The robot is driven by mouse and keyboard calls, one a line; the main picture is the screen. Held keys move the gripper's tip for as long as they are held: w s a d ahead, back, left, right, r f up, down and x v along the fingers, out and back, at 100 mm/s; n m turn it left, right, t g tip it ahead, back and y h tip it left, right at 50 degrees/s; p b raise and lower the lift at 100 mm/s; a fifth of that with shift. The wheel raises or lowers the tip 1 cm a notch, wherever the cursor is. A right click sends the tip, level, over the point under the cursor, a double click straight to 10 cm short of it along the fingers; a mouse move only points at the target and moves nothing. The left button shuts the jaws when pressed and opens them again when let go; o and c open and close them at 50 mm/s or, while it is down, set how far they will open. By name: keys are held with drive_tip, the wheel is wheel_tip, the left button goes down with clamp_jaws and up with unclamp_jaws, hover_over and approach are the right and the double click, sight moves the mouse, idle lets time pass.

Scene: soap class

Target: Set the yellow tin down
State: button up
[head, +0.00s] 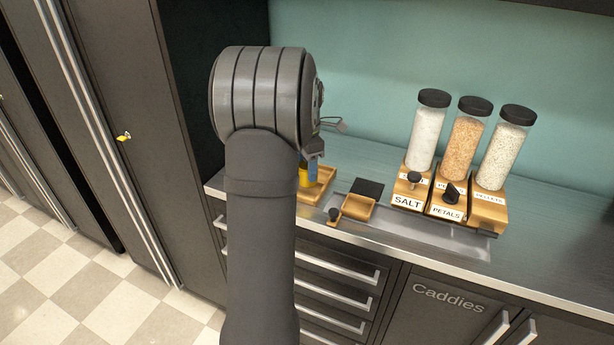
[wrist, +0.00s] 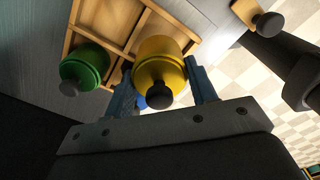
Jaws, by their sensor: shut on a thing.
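The yellow tin (wrist: 158,66) with a black knob sits between the two blue fingers of my gripper (wrist: 162,90) in the wrist view, and the gripper is shut on it. The tin is over or in a wooden divided tray (wrist: 104,45); I cannot tell whether it touches the tray floor. In the head view a sliver of the yellow tin (head: 305,178) shows beside my arm, by the tray's edge (head: 326,178). My arm hides most of the tin and tray there.
A green tin (wrist: 84,66) with a dark knob stands at the tray's left. Right of the tray are a small wooden scoop or box (head: 352,208), a dark pad (head: 368,188) and a metal trough (head: 430,232). Tall jar dispensers (head: 466,140) stand further right, labelled SALT and PETALS.

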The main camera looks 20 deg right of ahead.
drive_tip(key=shift+f, duration=1.8)
drive_tip(key=shift+f, duration=0.1)
drive_tip(key=o, duration=1.1)
wheel_tip(320, 180, up, 12)
drive_tip(key=shift+r, duration=0.15)
wheel_tip(320, 180, down, 12)
drive_tip(key=shift+r, duration=1.75)
